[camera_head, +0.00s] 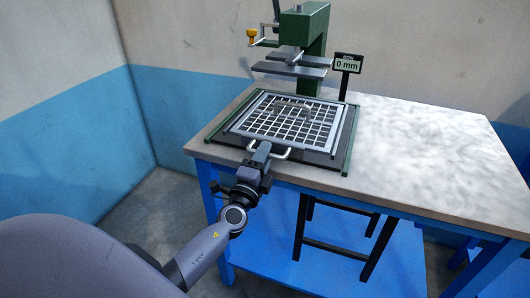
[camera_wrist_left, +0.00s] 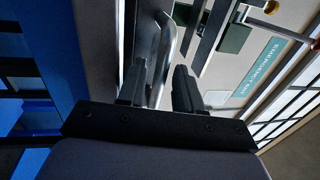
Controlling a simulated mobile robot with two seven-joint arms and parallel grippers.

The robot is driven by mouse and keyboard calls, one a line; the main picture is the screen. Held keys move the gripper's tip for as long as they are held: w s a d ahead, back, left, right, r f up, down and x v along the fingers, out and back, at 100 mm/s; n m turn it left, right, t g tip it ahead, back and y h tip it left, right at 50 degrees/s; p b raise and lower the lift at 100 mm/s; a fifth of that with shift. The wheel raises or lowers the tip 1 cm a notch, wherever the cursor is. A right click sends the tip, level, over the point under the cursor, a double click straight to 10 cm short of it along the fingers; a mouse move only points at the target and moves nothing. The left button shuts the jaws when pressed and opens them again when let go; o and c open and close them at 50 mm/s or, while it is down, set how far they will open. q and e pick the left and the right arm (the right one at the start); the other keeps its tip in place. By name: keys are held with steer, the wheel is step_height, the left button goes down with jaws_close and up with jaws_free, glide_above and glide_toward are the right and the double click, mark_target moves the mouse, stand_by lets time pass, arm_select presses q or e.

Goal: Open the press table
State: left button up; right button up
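The press table (camera_head: 344,146) is a flat grid plate in a green-edged frame, lying under and in front of the green press (camera_head: 316,40). A silver bar handle (camera_head: 287,153) sticks out from its front edge. My left gripper (camera_head: 262,150) is at this handle, reaching in from the front. In the left wrist view the bent silver handle (camera_wrist_left: 167,45) runs between the two spread fingers (camera_wrist_left: 158,88) of my left gripper. A gap shows beside the bar, so the fingers look open around it. My right gripper is not in view.
A small display (camera_head: 347,64) reading "0 mm" stands behind the plate. The grey worktable (camera_head: 430,140) has clear room to the right. Blue table legs and a dark stool (camera_head: 340,240) are below the front edge. A wall stands at the left.

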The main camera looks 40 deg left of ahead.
arm_select(q)
steer(key=shift+w+a+r, duration=0.1)
steer(key=shift+w, duration=0.3)
